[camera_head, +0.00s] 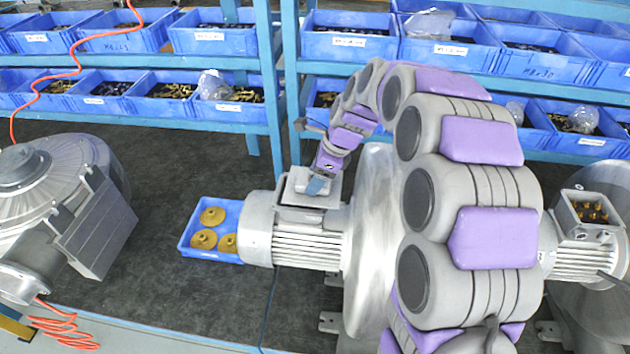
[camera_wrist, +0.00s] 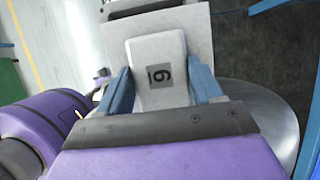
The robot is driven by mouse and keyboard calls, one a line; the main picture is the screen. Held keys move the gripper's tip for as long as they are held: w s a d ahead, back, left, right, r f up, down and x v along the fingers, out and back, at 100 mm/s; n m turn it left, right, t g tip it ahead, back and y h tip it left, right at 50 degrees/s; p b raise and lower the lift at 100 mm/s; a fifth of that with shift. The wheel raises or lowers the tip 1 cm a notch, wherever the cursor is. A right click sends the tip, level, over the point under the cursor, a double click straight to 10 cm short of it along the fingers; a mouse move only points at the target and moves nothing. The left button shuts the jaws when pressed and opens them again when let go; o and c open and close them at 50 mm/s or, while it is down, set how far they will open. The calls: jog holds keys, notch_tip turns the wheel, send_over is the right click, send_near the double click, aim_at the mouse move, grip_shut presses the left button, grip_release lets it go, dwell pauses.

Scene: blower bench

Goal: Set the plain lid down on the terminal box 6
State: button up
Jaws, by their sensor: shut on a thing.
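In the wrist view the lid's plate (camera_wrist: 200,38) spreads out beyond the block. My gripper (camera_wrist: 160,72) has its two blue fingers on either side of the raised block and is shut on it. In the head view my gripper (camera_head: 317,186) is over the terminal box 6 (camera_head: 300,216) on the grey finned motor. The lid lies over the box, roughly level. I cannot tell whether they touch, and the lid hides the box's inside.
A blue tray (camera_head: 187,243) with brass discs lies left of the motor. A second blower (camera_head: 60,200) stands at the left. Another motor with an open terminal box (camera_head: 590,211) is at the right. Blue shelves with bins (camera_head: 125,40) line the back. The dark mat is clear at the left middle.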

aim_at(305, 180)
notch_tip(305, 180, up, 8)
jog(key=shift+f, duration=0.2)
jog(key=shift+a, duration=0.35)
jog(key=shift+a+f+p, duration=0.55)
jog(key=shift+a+f, duration=0.7)
jog(key=shift+f, duration=0.25)
jog(key=shift+d+r+p, duration=0.1)
jog(key=shift+p, duration=0.55)
jog(key=shift+f, duration=2.3)
jog(key=shift+s+f+p, duration=0.1)
jog(key=shift+f+p, duration=0.2)
jog(key=shift+f, duration=0.55)
